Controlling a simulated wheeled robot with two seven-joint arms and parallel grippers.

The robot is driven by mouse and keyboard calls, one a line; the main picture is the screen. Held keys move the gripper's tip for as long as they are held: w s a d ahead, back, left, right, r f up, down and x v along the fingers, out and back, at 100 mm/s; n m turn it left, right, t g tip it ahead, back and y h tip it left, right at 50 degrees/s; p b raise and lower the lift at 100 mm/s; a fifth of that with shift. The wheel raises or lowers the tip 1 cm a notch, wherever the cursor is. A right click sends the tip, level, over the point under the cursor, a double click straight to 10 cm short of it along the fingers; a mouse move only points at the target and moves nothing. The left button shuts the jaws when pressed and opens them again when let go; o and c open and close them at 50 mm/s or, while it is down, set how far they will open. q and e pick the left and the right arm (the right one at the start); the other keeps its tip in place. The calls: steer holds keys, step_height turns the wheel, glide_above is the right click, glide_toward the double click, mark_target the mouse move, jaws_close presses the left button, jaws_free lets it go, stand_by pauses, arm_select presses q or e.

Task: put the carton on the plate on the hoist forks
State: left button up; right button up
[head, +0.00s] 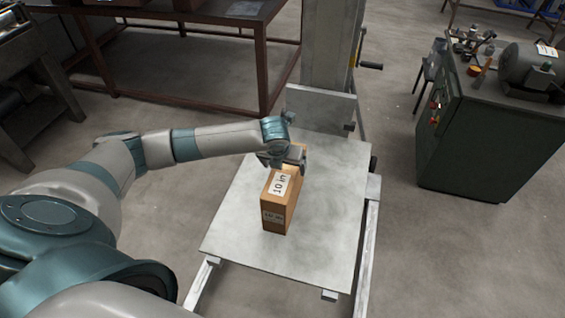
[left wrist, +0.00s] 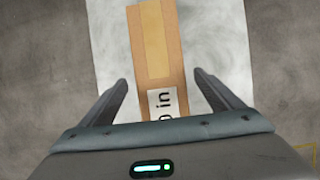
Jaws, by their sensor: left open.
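The carton (head: 276,207) is a narrow brown box with white labels reading "10 in". In the left wrist view the open fingers (left wrist: 160,92) lie on either side of the carton (left wrist: 155,45), with a gap on each side. The plate (left wrist: 215,40) shows beneath it. My right gripper is not in view.
The hoist mast (head: 328,45) with a crank handle rises behind the plate. A dark green cabinet (head: 470,135) with a motor on top stands at the right. A brown steel table (head: 180,45) is at the back left. The plate is bare around the carton.

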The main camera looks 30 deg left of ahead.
arm_select(q)
steer(key=shift+v, duration=2.15)
